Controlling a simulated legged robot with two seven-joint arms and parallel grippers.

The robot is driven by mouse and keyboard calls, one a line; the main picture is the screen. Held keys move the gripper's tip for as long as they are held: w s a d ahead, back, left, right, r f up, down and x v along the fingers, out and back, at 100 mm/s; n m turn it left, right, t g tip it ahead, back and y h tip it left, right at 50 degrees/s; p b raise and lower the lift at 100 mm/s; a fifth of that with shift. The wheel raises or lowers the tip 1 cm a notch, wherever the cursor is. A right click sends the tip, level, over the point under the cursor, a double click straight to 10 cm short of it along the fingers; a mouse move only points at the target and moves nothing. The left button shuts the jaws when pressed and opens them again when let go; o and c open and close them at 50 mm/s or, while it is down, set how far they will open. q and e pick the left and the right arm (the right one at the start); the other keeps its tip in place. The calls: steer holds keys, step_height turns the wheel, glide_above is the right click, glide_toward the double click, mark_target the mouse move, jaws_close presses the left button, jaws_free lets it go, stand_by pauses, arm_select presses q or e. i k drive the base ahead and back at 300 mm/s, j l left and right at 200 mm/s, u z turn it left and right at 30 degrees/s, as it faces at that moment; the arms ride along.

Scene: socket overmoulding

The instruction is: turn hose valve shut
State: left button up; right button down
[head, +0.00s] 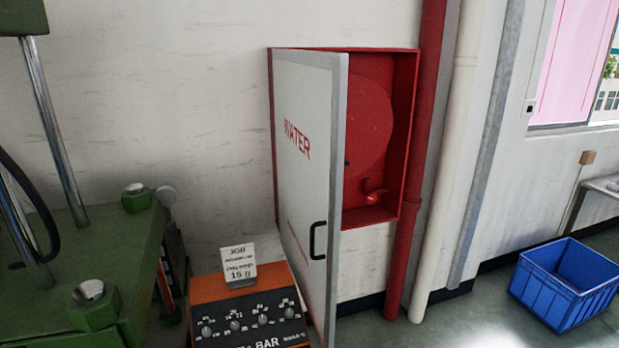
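A red wall cabinet (408,120) hangs on the white wall in the middle of the head view. Its white door (308,185), marked WATER and with a black handle (318,240), stands open toward me and covers the cabinet's left part. Inside is a large round red hose reel (368,130). A small red valve (374,192) sits low in the cabinet, below the reel; its exact setting is too small to tell. Neither of my grippers shows in this view.
A green machine (115,260) with steel columns fills the left. An orange and black control box (250,310) with a card (238,263) stands before the door. A red pipe (420,150) and a pale pipe (455,150) run right of the cabinet. A blue crate (565,285) is on the floor.

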mark_target(371, 199)
steer(key=i+l, duration=0.2)
steer(key=l, duration=0.2)
steer(key=i+l, duration=0.15)
steer(key=l, duration=0.2)
steer(key=i+l, duration=0.2)
steer(key=l, duration=0.2)
steer(key=i+l, duration=0.15)
steer(key=l, duration=0.2)
steer(key=i+l, duration=0.15)
steer(key=i, duration=0.4)
steer(key=i+l, duration=0.15)
steer(key=i, duration=0.35)
steer(key=i+l+z, duration=0.1)
steer(key=i, duration=0.45)
steer(key=i+j, duration=0.1)
steer(key=i, duration=0.25)
steer(key=i+j, duration=0.1)
steer(key=i, duration=0.2)
